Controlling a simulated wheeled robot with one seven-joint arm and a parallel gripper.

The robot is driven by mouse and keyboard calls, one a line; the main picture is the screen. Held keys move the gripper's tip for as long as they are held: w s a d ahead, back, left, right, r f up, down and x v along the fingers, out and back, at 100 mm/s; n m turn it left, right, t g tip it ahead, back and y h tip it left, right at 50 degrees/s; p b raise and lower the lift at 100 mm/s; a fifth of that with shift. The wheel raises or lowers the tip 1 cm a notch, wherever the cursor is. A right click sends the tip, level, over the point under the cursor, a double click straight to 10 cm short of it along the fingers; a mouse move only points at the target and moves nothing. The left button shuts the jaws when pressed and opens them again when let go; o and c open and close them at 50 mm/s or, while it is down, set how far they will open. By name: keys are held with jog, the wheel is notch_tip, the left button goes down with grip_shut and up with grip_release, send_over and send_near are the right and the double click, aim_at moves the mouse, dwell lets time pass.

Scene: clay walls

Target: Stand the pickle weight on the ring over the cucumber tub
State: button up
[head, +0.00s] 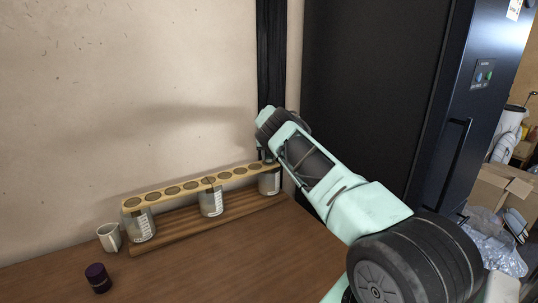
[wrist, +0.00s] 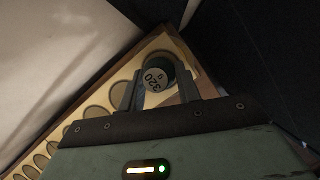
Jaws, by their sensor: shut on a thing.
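I cannot tell which holds cucumber. My gripper is at the right end, mostly hidden by my wrist.
A white jug (head: 109,237) and a dark purple cylinder (head: 98,278) stand on the brown table (head: 200,270), left of and in front of the rack's wooden base (head: 180,226). The wall is close behind. A tall black cabinet (head: 375,90) stands at the right.

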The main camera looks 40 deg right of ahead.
jog(key=o, duration=1.2)
jog(key=shift+f, duration=0.15)
jog(key=b+v, duration=0.2)
jog(key=v, duration=1)
jog(key=shift+w, duration=0.1)
